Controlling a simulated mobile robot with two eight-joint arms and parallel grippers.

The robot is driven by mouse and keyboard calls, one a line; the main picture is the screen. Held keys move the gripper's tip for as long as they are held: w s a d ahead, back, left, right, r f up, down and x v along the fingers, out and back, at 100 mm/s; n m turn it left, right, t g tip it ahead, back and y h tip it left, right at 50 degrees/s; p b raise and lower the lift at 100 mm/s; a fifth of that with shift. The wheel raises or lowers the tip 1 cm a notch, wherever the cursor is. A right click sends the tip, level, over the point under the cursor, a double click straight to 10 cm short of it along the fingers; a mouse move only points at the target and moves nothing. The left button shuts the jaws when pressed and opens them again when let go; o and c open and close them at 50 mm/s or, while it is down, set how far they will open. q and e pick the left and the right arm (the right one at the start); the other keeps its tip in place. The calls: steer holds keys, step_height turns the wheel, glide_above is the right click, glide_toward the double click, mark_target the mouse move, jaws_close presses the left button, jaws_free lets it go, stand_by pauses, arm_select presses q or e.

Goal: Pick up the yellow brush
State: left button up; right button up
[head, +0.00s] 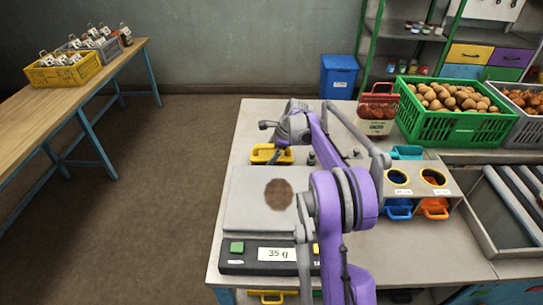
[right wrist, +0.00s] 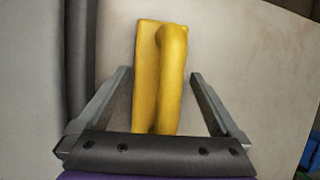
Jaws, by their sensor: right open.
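The yellow brush (head: 262,154) lies on the table behind the scale, partly hidden by my right arm in the head view. In the right wrist view the yellow brush (right wrist: 160,70) lies lengthwise between the two fingers. My right gripper (right wrist: 160,75) is open, with one finger on each side of the brush and a gap on both sides. In the head view my right gripper (head: 283,143) is over the brush, its fingers hard to make out. My left gripper is not in view.
The scale (head: 240,215) reads 35 g, with a brown round patch (head: 279,194) on its plate. To the right are a holder with blue and orange scoops (head: 398,178), a green crate of brown produce (head: 460,128) and a red-topped container (head: 378,110). The table's left edge is close.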

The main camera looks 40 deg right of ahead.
steer(key=shift+f, duration=0.1)
steer(key=shift+c, duration=0.2)
steer(key=c, duration=1.3)
step_height(320, 180, up, 10)
steer(key=shift+r, duration=0.1)
